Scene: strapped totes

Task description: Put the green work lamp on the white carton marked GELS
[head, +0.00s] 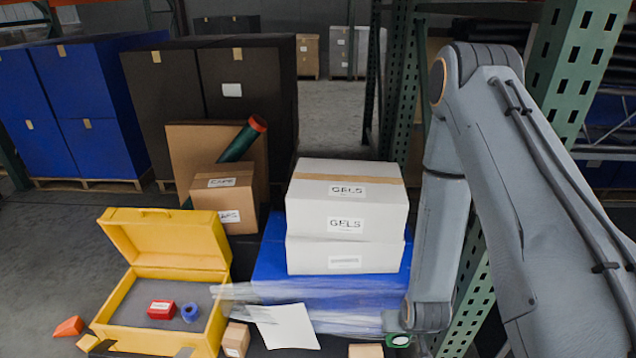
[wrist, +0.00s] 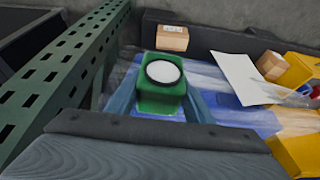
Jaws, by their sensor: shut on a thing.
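The green work lamp (wrist: 162,100) has a round white lens in a dark ring. My gripper (wrist: 160,108) is shut on it, with a finger on each side, in the wrist view. In the head view the lamp (head: 398,339) shows only in part at the bottom, under my arm's end, to the right of the wrapped blue load; the fingers are not clear there. The white carton marked GELS (head: 343,205) sits on top of another white carton (head: 345,256). Its top looks clear, with a tan tape strip along it. The lamp is apart from it, lower and nearer.
A green perforated rack post (head: 575,65) stands close by my arm on the right. A yellow open case (head: 128,292) with small items lies left. Brown cartons (head: 229,196) and a dark green tube (head: 240,143) stand behind. A white sheet (head: 287,326) lies in front.

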